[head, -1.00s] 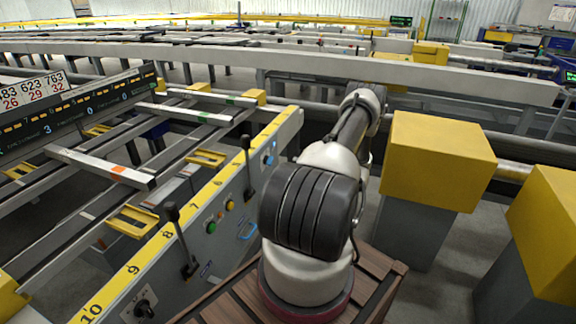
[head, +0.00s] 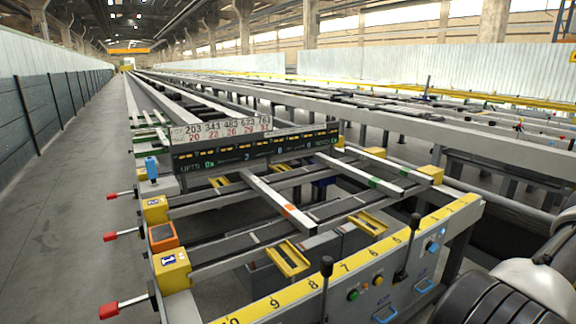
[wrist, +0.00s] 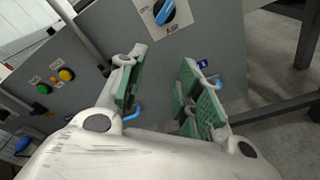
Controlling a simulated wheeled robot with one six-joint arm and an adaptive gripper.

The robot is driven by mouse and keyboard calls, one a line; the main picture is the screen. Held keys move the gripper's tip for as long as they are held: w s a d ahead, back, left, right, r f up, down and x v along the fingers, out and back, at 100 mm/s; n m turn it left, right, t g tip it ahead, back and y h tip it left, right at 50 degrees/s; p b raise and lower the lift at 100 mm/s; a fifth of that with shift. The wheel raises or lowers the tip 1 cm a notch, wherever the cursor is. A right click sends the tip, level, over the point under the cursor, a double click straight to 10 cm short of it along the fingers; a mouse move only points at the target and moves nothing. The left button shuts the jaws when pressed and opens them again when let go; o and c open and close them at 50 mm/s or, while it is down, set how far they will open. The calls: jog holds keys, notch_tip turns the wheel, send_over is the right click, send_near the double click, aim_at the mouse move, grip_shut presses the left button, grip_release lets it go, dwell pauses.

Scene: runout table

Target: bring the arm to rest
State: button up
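My gripper (wrist: 160,95) shows in the wrist view with its two green-padded fingers spread apart and nothing between them. It faces the grey control panel (wrist: 90,50) at close range. A blue rotary knob (wrist: 164,12) sits beyond the fingertips, at the top. A yellow button (wrist: 66,74) and a green button (wrist: 44,88) are left of the fingers. In the head view my arm shows only at the lower right edge, and my gripper is out of the picture. The same knob (head: 432,246) is on the panel there.
The runout table's yellow numbered rail (head: 340,270) runs along the panel's top. Black levers (head: 326,275) stand up from the panel. Red-handled levers (head: 112,308) stick out at the table's left end. The grey floor aisle (head: 60,210) at the left is clear.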

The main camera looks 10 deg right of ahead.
jog(key=s+a+r+n+g+y, duration=0.3)
jog(key=s+a+r+n+g, duration=0.2)
jog(key=s+a+n+g, duration=0.45)
jog(key=s+a+r+n+h, duration=0.2)
jog(key=a+r+n, duration=0.6)
jog(key=r, duration=0.5)
jog(key=s+a+r+n+h, duration=0.3)
jog(key=a+r+n, duration=0.6)
jog(key=r+n, duration=0.3)
jog(key=s+a+r+n+g+h, duration=0.1)
jog(key=s+a+r+n+h, duration=0.2)
jog(key=r, duration=1)
jog(key=a+n+h, duration=0.2)
jog(key=a+n, duration=0.3)
jog(key=n, duration=0.2)
jog(key=shift+s+a+r, duration=0.15)
jog(key=shift+s+r, duration=0.05)
jog(key=shift+r, duration=0.15)
